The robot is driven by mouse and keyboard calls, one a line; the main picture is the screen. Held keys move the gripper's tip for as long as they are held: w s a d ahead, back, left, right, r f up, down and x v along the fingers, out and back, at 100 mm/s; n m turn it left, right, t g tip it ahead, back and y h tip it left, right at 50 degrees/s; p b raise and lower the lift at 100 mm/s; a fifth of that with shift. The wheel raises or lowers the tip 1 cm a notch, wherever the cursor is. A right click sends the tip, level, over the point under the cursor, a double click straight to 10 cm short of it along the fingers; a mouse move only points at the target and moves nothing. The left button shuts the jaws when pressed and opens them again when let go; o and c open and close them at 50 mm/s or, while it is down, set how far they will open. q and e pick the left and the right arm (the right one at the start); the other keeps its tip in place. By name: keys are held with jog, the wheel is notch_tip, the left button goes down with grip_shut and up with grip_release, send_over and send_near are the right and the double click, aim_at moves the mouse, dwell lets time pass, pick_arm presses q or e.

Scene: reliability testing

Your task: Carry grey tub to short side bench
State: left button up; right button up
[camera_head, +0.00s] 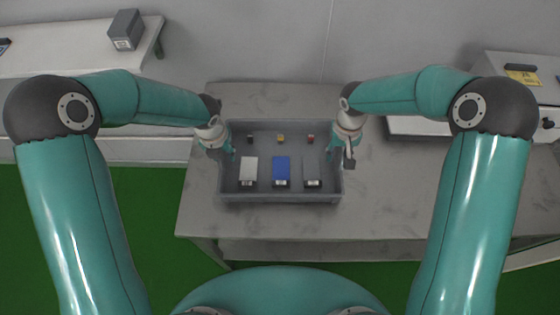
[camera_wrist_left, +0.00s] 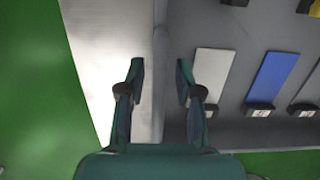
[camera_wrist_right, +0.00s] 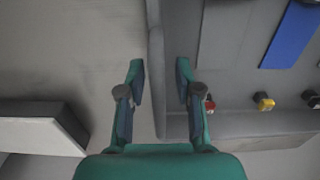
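The grey tub (camera_head: 280,200) stands on a grey table in the head view. It holds a light grey, a blue and a darker grey flat piece in front, and small black, yellow and red pieces behind. My left gripper (camera_head: 229,150) is at the tub's left wall; the left wrist view shows its fingers (camera_wrist_left: 160,82) apart on either side of the wall (camera_wrist_left: 163,110). My right gripper (camera_head: 341,155) is at the right wall; the right wrist view shows its fingers (camera_wrist_right: 160,82) apart, straddling that wall (camera_wrist_right: 158,110). Neither visibly clamps the rim.
A white bench (camera_head: 60,62) at the upper left carries a dark grey box (camera_head: 126,30). A grey box-like unit (camera_head: 510,65) with a yellow label stands at the right. I cannot tell which surface is the short side bench. The table (camera_head: 400,190) is bare right of the tub.

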pick_arm(q)
jog(key=shift+f, duration=0.25)
pick_arm(e)
jog(key=shift+f, duration=0.25)
pick_arm(q)
grip_shut()
pick_arm(e)
grip_shut()
